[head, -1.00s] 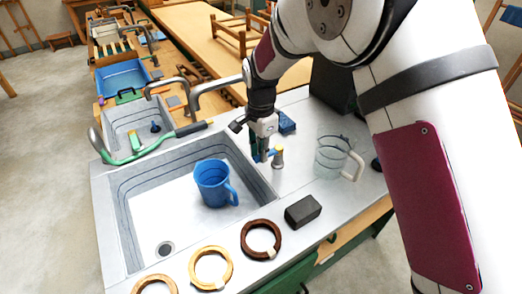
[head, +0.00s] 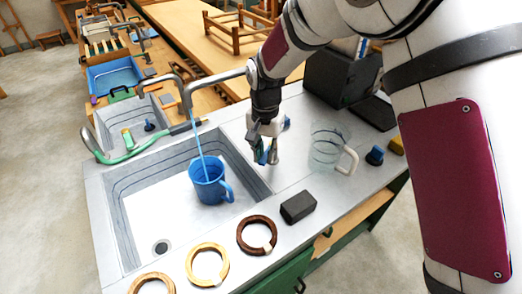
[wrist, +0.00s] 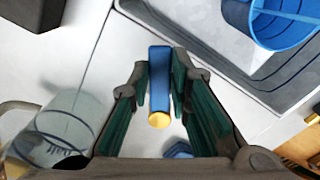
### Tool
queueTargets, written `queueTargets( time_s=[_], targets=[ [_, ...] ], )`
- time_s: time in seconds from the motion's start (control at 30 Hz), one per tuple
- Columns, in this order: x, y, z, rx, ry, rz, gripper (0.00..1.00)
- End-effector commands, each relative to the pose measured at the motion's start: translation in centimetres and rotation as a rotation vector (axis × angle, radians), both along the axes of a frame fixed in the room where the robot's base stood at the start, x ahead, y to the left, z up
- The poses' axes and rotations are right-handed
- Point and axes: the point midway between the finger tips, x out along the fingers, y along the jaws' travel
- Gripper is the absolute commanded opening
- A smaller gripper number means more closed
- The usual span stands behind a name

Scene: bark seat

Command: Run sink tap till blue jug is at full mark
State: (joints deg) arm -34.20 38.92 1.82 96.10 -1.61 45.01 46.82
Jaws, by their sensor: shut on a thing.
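The blue jug (head: 208,184) stands upright in the large sink basin (head: 140,205), its handle to the right. A thin blue stream of water (head: 199,135) falls from the metal tap spout (head: 217,80) into it. The water level inside cannot be made out. Part of the jug shows at the top right in the wrist view (wrist: 285,22). My gripper (head: 265,153) is at the tap's valve (head: 275,148) on the basin's right rim. In the wrist view its fingers (wrist: 160,78) are shut on the blue tap lever with a yellow end (wrist: 160,100).
A clear jug (head: 328,145) stands on the counter right of my gripper. A dark block (head: 298,207) and several rings, one dark brown (head: 257,235), lie along the front edge. A dark box (head: 340,75) stands behind.

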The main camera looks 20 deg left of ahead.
Motion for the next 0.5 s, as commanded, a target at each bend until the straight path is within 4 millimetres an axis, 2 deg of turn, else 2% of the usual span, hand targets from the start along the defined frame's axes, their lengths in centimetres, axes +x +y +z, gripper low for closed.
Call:
queueTargets(
  time_s=[0.2,0.5],
  targets=[
    [-0.03,-0.56,-0.02,0.001,-0.001,0.09,0.0],
    [-0.06,-0.78,-0.02,0.001,-0.001,0.13,0.0]
  ],
)
